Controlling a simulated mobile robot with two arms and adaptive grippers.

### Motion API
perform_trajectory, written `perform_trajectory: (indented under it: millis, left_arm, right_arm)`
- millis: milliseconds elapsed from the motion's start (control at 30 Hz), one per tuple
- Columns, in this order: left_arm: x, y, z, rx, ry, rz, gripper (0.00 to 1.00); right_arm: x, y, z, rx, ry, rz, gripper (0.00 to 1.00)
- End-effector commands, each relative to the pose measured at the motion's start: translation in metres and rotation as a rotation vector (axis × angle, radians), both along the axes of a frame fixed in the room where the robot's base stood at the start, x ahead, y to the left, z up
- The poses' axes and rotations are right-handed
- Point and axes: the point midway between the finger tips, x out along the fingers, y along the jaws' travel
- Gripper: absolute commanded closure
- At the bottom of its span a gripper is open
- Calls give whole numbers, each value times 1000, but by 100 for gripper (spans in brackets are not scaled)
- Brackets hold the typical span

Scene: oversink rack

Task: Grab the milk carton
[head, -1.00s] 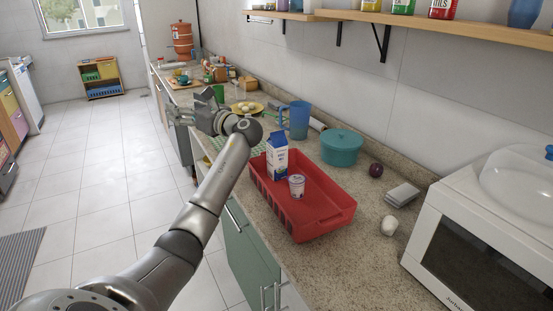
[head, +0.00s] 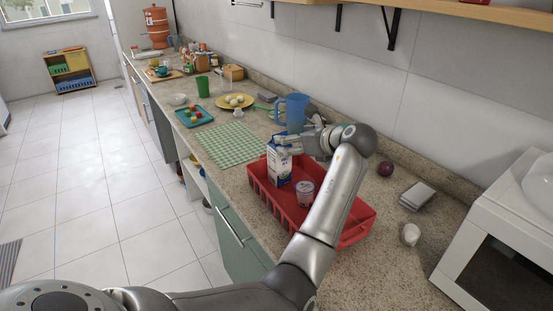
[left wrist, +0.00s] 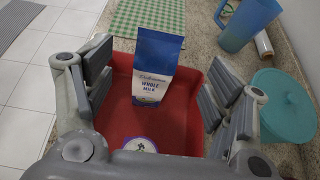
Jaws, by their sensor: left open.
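The milk carton (head: 280,165), blue and white, stands upright in the red basket (head: 262,188). It also shows in the left wrist view (left wrist: 153,70), with "whole milk" on its front, between my open fingers and ahead of them. My left gripper (head: 291,140) is at the carton's upper part in the head view, its arm crossing over the basket. In the left wrist view the left gripper (left wrist: 155,95) is wide open, with a finger on each side of the carton and a gap to both. My right gripper is not in view.
A small cup (head: 305,190) stands in the basket near the carton. A blue pitcher (head: 291,112) stands behind, and a teal pot (left wrist: 285,104) is right of the basket. A green checked mat (head: 230,146) lies beyond. A white microwave (head: 500,240) is at the right.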

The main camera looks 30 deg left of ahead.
Motion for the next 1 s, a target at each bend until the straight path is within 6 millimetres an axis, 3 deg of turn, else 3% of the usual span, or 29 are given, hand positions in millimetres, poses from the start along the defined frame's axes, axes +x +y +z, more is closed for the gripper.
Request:
perform_trajectory:
  millis: [100,200,533,900,1000]
  left_arm:
    - [6,16,-7,2,2,2,23]
    - [9,22,-11,0,1,2,23]
    - [21,59,-26,2,3,3,23]
    - [26,69,-33,1,1,0,23]
    - [26,68,-33,1,1,0,36]
  right_arm:
    - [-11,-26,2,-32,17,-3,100]
    - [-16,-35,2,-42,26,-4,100]
    - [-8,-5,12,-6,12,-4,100]
    - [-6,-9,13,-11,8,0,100]
    - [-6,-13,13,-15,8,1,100]
